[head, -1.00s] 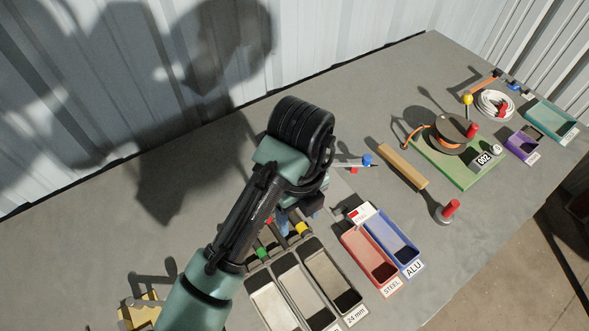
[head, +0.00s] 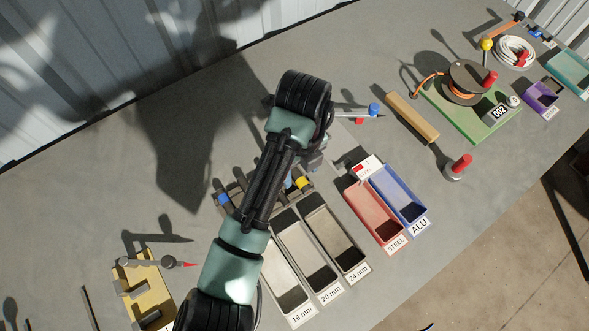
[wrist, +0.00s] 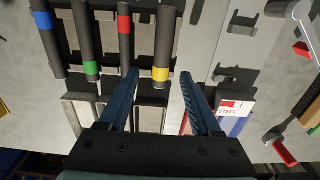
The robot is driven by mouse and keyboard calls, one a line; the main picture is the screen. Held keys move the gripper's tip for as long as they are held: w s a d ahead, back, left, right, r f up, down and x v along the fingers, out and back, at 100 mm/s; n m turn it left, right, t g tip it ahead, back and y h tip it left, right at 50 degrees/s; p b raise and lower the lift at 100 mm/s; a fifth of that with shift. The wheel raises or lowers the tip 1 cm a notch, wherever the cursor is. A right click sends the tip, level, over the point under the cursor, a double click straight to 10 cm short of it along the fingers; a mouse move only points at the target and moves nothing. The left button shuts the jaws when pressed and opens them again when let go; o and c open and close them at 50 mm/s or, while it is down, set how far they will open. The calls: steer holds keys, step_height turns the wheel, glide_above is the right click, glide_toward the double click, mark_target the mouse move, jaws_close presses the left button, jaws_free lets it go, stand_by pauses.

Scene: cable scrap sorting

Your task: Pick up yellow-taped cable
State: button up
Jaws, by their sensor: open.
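The yellow-taped cable (wrist: 165,40) is a short dark piece with a yellow band near its lower end in the wrist view. It lies on a grey rack (wrist: 145,42) beside blue-, green- and red-banded cables. In the head view its yellow band (head: 302,183) shows just right of my wrist. My gripper (wrist: 160,73) is open, with two blue fingers. In the wrist view the fingertips stand left and right of the yellow band, with nothing gripped. The height gap between fingers and cable is hard to judge. In the head view my arm hides part of the rack.
Bins marked 16 mm, 20 mm (head: 304,254) and 24 mm (head: 336,238) stand in front of the rack. A red STEEL bin (head: 375,215) and a blue ALU bin (head: 400,197) are to the right. Bare table lies behind my arm.

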mark_target(300, 178)
steer(key=shift+w+f, duration=0.1)
steer(key=shift+f, duration=1.45)
jaws_close()
